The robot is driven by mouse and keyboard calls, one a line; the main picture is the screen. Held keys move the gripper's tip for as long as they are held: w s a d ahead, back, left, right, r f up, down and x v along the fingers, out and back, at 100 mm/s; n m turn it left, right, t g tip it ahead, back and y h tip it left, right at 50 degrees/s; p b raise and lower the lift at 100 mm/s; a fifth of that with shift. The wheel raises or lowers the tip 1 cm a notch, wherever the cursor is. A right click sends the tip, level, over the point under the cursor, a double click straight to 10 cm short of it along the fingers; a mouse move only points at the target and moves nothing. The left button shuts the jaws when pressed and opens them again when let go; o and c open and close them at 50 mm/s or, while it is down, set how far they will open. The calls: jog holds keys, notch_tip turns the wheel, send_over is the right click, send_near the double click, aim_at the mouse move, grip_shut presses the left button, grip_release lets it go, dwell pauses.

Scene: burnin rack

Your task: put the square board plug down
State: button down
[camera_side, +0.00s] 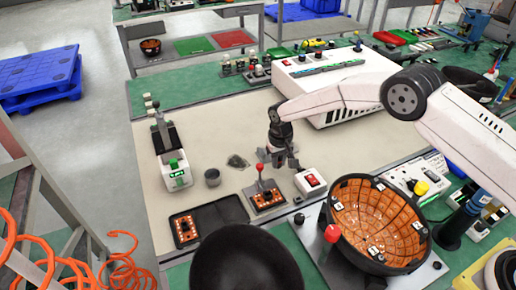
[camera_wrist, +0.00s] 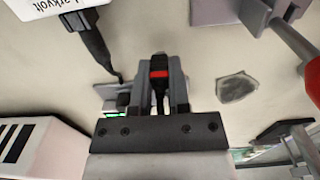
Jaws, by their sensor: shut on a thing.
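My gripper (camera_side: 284,158) is low over the beige mat, just behind the white switch box and to the right of the red-knobbed clamp. In the wrist view, its two grey fingers (camera_wrist: 161,84) are shut on a narrow black piece with a red band (camera_wrist: 159,74), which I take to be the square board plug. Its lower end is hidden by the fingers, so I cannot tell whether it touches the mat. A black lead (camera_wrist: 92,42) runs from the white box (camera_wrist: 65,8) toward a grey part beside the fingers. The plug is not distinct in the side view.
The clamp (camera_side: 265,194) has an upright red-knobbed lever. The switch box (camera_side: 311,182) is close in front. A large white instrument (camera_side: 335,85) stands behind.

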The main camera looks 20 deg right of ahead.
jog(key=shift+f, duration=0.35)
jog(key=c, duration=0.6)
grip_release()
jog(key=shift+r, duration=0.15)
notch_tip(320, 180, up, 13)
jog(key=shift+f, duration=0.1)
dwell(0.3)
